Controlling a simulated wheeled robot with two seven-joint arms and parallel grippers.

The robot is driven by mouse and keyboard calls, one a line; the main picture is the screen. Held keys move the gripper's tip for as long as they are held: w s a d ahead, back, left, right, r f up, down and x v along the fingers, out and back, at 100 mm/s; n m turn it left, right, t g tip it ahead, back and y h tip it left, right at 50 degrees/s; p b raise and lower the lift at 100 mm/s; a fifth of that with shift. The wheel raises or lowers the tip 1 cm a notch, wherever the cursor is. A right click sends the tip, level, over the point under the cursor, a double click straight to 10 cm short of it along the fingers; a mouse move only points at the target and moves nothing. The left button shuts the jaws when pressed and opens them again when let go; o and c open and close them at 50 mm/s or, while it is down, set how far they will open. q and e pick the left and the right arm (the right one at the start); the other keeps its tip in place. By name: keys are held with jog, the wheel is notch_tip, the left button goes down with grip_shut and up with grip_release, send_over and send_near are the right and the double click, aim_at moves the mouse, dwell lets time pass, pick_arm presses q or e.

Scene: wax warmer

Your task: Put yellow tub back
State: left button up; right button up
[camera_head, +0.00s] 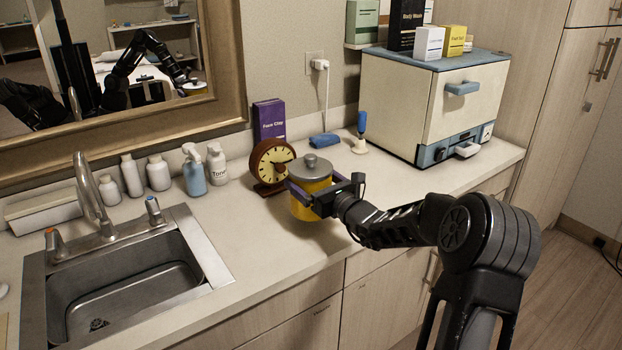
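The yellow tub (311,203) has a grey lid with a knob and is upright near the middle of the counter (262,232), in front of a round clock. My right gripper (318,191) reaches in from the right with its fingers around the tub's sides, shut on it. The tub's lower edge seems slightly above the counter, though contact is hard to tell. The beige and blue warmer cabinet (407,101) stands at the back right with its door shut. My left gripper is not in view, apart from an arm reflected in the mirror.
The clock (270,163) and a purple box (269,120) stand close behind the tub. A blue-handled item (361,131) is right of them. Several bottles (194,171) and a sink (124,283) are at left. Boxes stand on the cabinet. The counter before the cabinet is clear.

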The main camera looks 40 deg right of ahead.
jog(key=shift+f, duration=1.55)
jog(key=o, duration=1.8)
jog(key=shift+f, duration=0.3)
jog(key=shift+c, duration=0.2)
jog(key=shift+s, duration=0.15)
jog(key=s+b, duration=0.1)
jog(key=s, duration=1)
jog(key=shift+s+a, duration=0.15)
jog(key=shift+s, duration=0.25)
